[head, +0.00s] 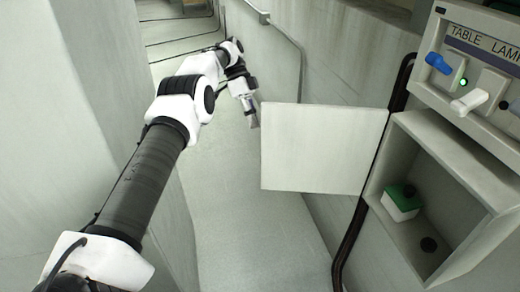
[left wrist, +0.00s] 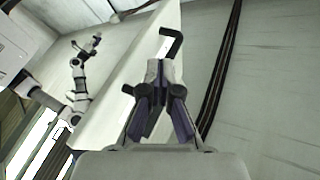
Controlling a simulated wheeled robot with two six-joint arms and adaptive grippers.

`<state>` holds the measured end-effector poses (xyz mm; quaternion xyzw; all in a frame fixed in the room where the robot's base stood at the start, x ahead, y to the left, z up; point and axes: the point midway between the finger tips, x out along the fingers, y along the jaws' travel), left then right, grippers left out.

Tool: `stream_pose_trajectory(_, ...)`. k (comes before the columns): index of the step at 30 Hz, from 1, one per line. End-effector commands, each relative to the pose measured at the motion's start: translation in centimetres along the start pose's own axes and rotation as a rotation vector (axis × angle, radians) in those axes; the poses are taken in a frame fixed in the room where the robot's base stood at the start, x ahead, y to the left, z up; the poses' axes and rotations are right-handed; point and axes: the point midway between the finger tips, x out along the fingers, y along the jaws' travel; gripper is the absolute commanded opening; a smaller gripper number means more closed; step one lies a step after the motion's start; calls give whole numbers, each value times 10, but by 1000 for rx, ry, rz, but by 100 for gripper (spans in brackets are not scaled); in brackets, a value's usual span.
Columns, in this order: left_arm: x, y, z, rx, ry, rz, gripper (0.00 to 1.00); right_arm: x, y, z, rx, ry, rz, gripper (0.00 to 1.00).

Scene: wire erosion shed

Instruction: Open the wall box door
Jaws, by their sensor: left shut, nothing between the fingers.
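The wall box (head: 455,150) is at the right of the head view, its front uncovered and its inside showing. Its pale square door (head: 325,148) stands swung wide open to the left of the box. In the left wrist view the door (left wrist: 125,75) appears as a slanted pale panel with a black bent handle (left wrist: 172,43). My left gripper (head: 254,122) is beside the door's far-left edge in the head view. Its fingers (left wrist: 155,72) are shut and empty, close to the handle in the picture; I cannot tell whether they touch it. My other arm shows small in the wrist view, its gripper (left wrist: 96,40) unclear.
Inside the box are a green and white block (head: 401,202) and a dark round knob (head: 429,244). Above is a switch panel (head: 480,50) with blue and white levers and a green light. Dark cables (head: 372,185) run down the wall. Floor is clear below the door.

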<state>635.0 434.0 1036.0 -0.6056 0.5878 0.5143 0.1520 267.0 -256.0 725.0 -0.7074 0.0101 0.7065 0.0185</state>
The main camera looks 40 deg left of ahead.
Motion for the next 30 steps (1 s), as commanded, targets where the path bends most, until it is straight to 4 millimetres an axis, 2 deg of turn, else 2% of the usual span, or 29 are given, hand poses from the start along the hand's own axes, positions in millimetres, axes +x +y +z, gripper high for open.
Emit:
stream_pose_trajectory(5, 16, 2, 0, -1, 2, 5, 0, -3, 0, 0, -1, 0, 0, 52)
stream_pose_trajectory(12, 63, 4, -1, -2, -2, 7, 0, -18, 0, 0, -1, 1, 0, 52)
stream_pose_trajectory(18, 90, 2, 0, -1, -1, 3, 0, -25, 0, 0, -1, 1, 0, 52)
stream_pose_trajectory(30, 97, 1, 0, -1, -1, 1, 0, -24, 0, 0, -1, 1, 0, 52)
